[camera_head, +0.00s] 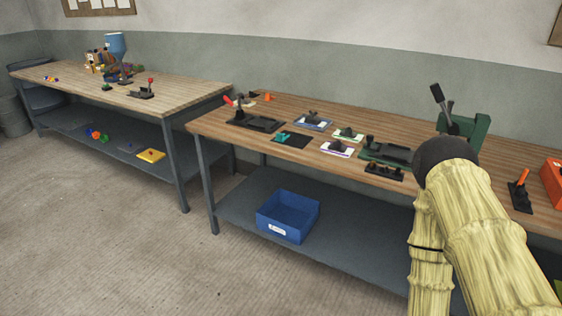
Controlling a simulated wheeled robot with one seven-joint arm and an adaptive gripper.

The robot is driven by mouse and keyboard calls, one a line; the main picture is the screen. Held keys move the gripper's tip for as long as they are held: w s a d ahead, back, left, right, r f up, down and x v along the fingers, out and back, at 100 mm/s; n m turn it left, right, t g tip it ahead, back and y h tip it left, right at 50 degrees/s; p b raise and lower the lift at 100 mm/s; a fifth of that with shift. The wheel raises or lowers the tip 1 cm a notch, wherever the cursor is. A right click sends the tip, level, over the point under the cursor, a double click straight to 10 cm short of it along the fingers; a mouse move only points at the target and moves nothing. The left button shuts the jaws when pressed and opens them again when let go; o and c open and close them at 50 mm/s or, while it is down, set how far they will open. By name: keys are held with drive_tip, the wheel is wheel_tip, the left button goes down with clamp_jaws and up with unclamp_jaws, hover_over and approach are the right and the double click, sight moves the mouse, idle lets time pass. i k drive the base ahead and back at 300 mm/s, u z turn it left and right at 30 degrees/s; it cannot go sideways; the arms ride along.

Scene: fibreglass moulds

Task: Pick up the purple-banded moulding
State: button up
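The purple-banded moulding (337,149) appears to be the small dark piece on a white, purple-edged plate on the right workbench. It lies near the front edge, left of the green tray and apart from my arm. Its finer shape is too small to tell. My arm, in a pale yellow cover with a black joint, fills the lower right of the view and bends back down. My gripper is out of view, so nothing shows of what it holds.
A similar green-edged plate (348,134), a blue-edged plate (312,122) and a green tray (388,153) sit close by. A green machine (468,128) stands behind my arm. A blue bin (288,215) is on the lower shelf. The floor in front is clear.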

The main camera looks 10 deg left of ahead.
sight(336, 149)
drive_tip(key=z, duration=1.3)
drive_tip(key=k, duration=0.15)
drive_tip(key=u, duration=2.6)
drive_tip(key=i, duration=1.3)
drive_tip(key=z, duration=0.65)
drive_tip(key=i, duration=0.95)
drive_tip(key=z, duration=0.8)
